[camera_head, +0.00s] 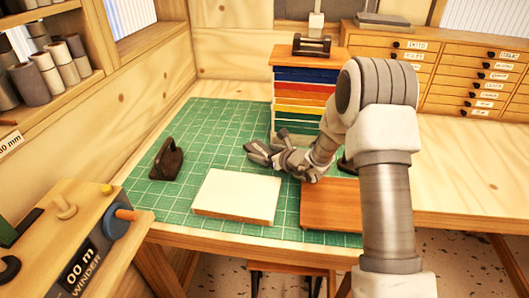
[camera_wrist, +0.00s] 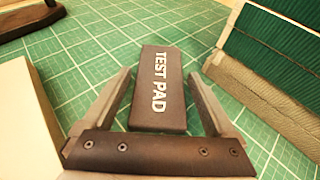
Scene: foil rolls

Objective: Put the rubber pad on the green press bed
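The dark rubber pad (camera_wrist: 158,88), lettered TEST PAD, lies flat on the green cutting mat in the wrist view. My gripper (camera_wrist: 160,78) is open, with one finger along each side of the pad's near half. I cannot tell whether either finger touches it. In the head view my gripper (camera_head: 262,152) is low over the mat, and I cannot make out the pad apart from it. Green slats show on the rack (camera_head: 298,116) behind my gripper; a green ribbed part (camera_wrist: 275,50) also shows at the wrist view's upper right. Which one is the press bed is unclear.
A white slab (camera_head: 237,195) lies on the mat in front of my gripper, with a brown board (camera_head: 330,208) to its right. A dark upright tool (camera_head: 167,160) stands to the left. The mat (camera_head: 215,130) is clear at back left.

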